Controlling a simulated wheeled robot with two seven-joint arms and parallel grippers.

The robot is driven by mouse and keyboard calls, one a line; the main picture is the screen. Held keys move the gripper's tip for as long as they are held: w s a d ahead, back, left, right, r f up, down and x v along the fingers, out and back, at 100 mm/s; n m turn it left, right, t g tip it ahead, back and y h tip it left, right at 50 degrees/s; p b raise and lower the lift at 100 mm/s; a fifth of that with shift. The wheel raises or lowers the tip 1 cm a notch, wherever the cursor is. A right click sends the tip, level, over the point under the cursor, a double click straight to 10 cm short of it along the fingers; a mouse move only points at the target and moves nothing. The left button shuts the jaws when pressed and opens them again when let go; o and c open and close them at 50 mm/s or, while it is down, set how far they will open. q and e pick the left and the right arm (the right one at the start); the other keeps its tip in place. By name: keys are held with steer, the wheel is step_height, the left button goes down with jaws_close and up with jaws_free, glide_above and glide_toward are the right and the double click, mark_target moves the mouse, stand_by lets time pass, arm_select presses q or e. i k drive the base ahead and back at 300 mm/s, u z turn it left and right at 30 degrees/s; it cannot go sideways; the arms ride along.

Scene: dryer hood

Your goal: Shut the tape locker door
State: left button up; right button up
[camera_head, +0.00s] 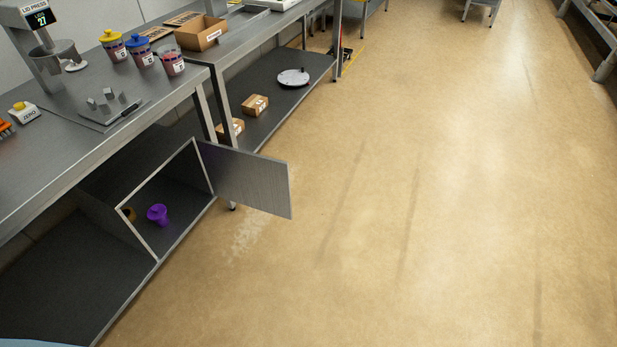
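The locker door (246,179) is a flat grey panel standing wide open. It is hinged on the far side of the locker opening and juts out to the right over the floor. The locker (138,236) is an open-fronted box with a light frame, set on the lower shelf under the workbench. Inside it are a purple object (157,214) and a partly hidden yellow-brown object (130,215). Neither of my grippers shows in the head view.
Small cartons (255,105) and a round white disc (293,78) lie on the farther lower shelf (268,123). The tan floor (420,200) to the right is clear.

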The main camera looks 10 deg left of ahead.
mark_target(253, 180)
steer(key=z, duration=0.2)
steer(key=i, duration=3.7)
steer(key=u, duration=3.8)
